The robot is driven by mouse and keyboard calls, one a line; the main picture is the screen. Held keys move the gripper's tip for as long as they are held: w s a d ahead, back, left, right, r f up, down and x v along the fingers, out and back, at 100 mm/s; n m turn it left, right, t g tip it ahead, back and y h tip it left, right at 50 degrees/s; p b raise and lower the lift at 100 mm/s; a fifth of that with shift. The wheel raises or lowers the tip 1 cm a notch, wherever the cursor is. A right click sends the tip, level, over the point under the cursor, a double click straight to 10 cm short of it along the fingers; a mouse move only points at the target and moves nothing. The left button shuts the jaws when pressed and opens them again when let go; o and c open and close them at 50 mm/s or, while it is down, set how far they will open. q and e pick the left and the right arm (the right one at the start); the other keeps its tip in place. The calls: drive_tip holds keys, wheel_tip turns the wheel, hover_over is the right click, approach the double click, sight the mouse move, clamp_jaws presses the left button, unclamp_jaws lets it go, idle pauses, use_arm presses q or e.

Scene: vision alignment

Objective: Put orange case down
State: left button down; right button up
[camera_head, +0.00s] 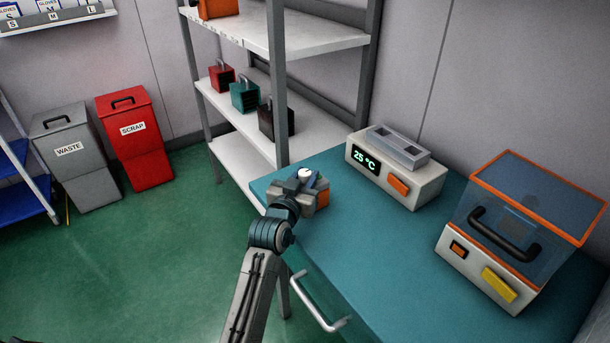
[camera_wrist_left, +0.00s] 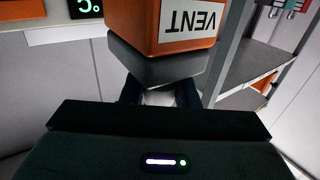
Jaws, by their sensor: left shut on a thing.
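In the head view my left gripper (camera_head: 306,186) is over the far left corner of the teal table (camera_head: 350,265). It is shut on the orange case, and a small orange part of the case (camera_head: 323,199) shows beside the jaws. In the left wrist view the orange case (camera_wrist_left: 180,42) has a white label reading VENT, upside down in the picture, and a dark grey part next to the fingers. The left gripper (camera_wrist_left: 158,97) grips at that grey end. The jaws and arm hide most of the case in the head view. I cannot tell whether it touches the table.
A white device reading 25 °C (camera_head: 397,180) stands right of the gripper. A clear-lidded box (camera_head: 520,225) is further right. A shelf rack (camera_head: 230,115) with red, teal and black cases stands behind. The table's front middle is clear.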

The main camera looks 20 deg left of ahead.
use_arm(q)
drive_tip(key=c, duration=1.5)
unclamp_jaws()
drive_tip(key=shift+f, duration=0.1)
drive_tip(key=o, duration=0.4)
drive_tip(key=shift+s, duration=0.3)
drive_tip(key=shift+s+a+b, duration=0.2)
drive_tip(key=shift+s+b, duration=0.35)
drive_tip(key=shift+s, duration=2.3)
drive_tip(key=shift+s+a+b, duration=0.2)
drive_tip(key=shift+s+b, duration=0.35)
drive_tip(key=shift+s, duration=2.25)
